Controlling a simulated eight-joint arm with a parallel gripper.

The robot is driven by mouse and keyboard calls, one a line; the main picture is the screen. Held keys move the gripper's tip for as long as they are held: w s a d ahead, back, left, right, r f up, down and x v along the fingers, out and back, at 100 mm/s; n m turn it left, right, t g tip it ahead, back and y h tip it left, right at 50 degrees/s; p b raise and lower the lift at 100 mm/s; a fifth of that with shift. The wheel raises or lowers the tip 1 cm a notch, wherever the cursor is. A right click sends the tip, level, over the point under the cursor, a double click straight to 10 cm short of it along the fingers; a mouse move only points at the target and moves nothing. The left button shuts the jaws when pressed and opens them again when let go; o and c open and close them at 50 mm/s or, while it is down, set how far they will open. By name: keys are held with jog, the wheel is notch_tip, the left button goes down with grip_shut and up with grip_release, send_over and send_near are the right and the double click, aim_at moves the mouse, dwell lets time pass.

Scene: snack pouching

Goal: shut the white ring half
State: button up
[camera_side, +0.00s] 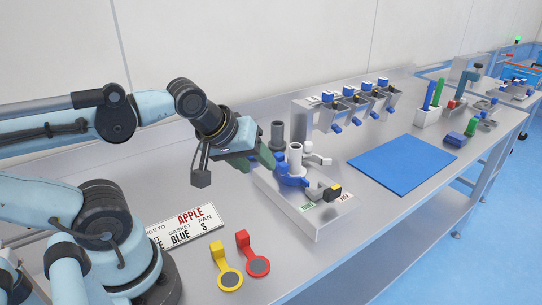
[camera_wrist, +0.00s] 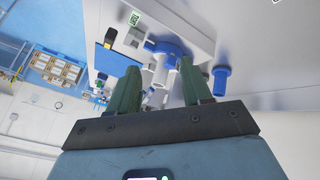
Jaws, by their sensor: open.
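My gripper (camera_side: 262,158) is open beside the ring fixture (camera_side: 325,217), with its jaws toward the upright grey pipes (camera_side: 295,158) on it. In the wrist view the two green fingers (camera_wrist: 160,88) stand apart, with white and blue fixture parts between and beyond them. White parts (camera_side: 318,158), which look like the white ring half, show behind the front pipe. A blue ring half (camera_side: 291,181) sits around the front of that pipe. White pieces (camera_wrist: 160,70) also show between the fingers. The pipe partly hides the white half, and I cannot tell how far open it is or whether a finger touches it.
A black-and-yellow latch block (camera_side: 332,192) stands at the fixture's front. A blue mat (camera_side: 402,163) lies right, with a row of hoppers (camera_side: 350,105) behind.

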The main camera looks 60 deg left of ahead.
jog(key=shift+s+a+r+n, duration=0.2)
jog(key=shift+a+r+n, duration=0.05)
jog(key=shift+n, duration=0.75)
jog(key=w+a+r+g+y, duration=0.25)
jog(key=w+r, duration=0.35)
jog(key=w, duration=0.4)
jog(key=n+g, duration=0.2)
jog(key=g, duration=0.1)
send_near(309, 143)
jog(key=shift+t+y, duration=0.25)
jog(key=x, duration=0.9)
jog(key=shift+s+d, duration=0.15)
jog(key=shift+s, duration=0.05)
grip_shut()
